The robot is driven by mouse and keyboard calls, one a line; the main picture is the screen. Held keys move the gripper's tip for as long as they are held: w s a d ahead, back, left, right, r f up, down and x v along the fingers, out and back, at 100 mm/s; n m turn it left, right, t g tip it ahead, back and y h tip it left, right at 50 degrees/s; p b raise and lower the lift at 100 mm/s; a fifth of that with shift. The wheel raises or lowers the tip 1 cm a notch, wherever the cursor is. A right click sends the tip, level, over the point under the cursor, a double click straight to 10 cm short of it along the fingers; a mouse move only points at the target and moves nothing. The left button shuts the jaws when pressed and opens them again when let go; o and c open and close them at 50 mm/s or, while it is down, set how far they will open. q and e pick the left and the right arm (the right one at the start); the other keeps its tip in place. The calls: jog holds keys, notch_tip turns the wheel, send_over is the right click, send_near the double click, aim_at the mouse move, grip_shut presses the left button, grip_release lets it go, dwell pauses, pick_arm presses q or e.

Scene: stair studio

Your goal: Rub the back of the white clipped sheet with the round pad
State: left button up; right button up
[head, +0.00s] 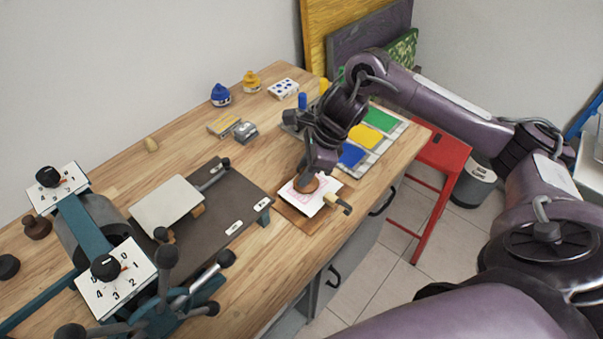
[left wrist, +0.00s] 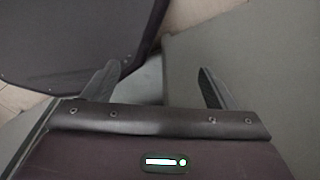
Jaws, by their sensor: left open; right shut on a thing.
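The white sheet (head: 312,205) lies on a small brown wooden board (head: 296,220) near the table's front right edge, with pinkish red marks showing on it. A clip with a pale handle (head: 340,204) sits at the board's right end. My right gripper (head: 310,177) points down over the sheet and is shut on the brown round pad (head: 305,185). The pad is at the sheet's upper left part; whether it presses on the paper cannot be told. My left gripper (left wrist: 160,78) is open and empty in the left wrist view, away from the sheet.
Ink slabs in blue, yellow and green (head: 363,134) lie behind the sheet. A dark press bed (head: 235,207) with a pale plate (head: 166,207) is to the left, beside a teal press with numbered dials (head: 116,280). A red stool (head: 440,158) stands off the table's right edge.

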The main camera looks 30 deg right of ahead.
jog(key=shift+w+d+b, duration=0.25)
jog(key=shift+d, duration=0.5)
jog(key=shift+w+d+b, duration=0.2)
jog(key=shift+w+d, duration=0.05)
jog(key=shift+d, duration=0.5)
jog(key=shift+s+a, duration=0.2)
jog(key=shift+a, duration=0.35)
jog(key=shift+s+a, duration=0.15)
jog(key=shift+a, duration=0.35)
jog(key=shift+a, duration=0.1)
jog(key=shift+s+a, duration=0.35)
jog(key=shift+a, duration=0.55)
jog(key=shift+s+a, duration=0.35)
jog(key=shift+a, duration=0.5)
jog(key=shift+w+d+f, duration=0.1)
jog(key=shift+w+d, duration=0.15)
jog(key=shift+d, duration=0.5)
jog(key=shift+w+d+b, duration=0.35)
jog(key=shift+d+b, duration=0.15)
jog(key=shift+d, duration=0.4)
jog(key=shift+w+d, duration=0.15)
jog(key=shift+d, duration=0.2)
jog(key=shift+d, duration=0.1)
